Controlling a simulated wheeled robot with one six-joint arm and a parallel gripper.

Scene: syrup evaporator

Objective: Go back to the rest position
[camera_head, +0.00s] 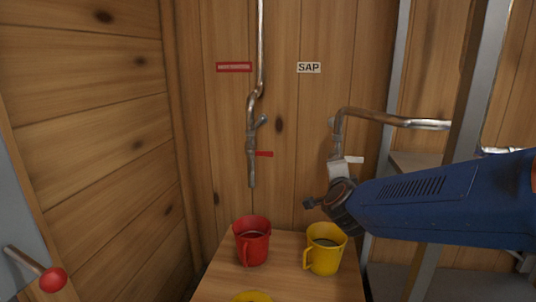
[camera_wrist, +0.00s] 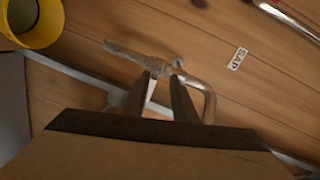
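My gripper (camera_head: 322,203) is in front of the back wall, left of my blue arm and above the yellow mug (camera_head: 325,249). In the wrist view my gripper's two fingers (camera_wrist: 161,78) stand apart with a gap between them, pointing toward the sap pipe and its valve. The sap pipe (camera_head: 392,120) bends down from the right at the SAP label (camera_head: 309,68); a white lever (camera_head: 350,160) shows at its lower end. It also shows in the wrist view (camera_wrist: 209,102). Whether the fingers touch the valve is unclear. No object is seen held.
A red mug (camera_head: 252,242) and the yellow mug, both with dark contents, stand on a wooden table (camera_head: 216,280). Another yellow rim (camera_head: 251,297) shows at the bottom edge. A metal frame (camera_head: 468,110) stands right.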

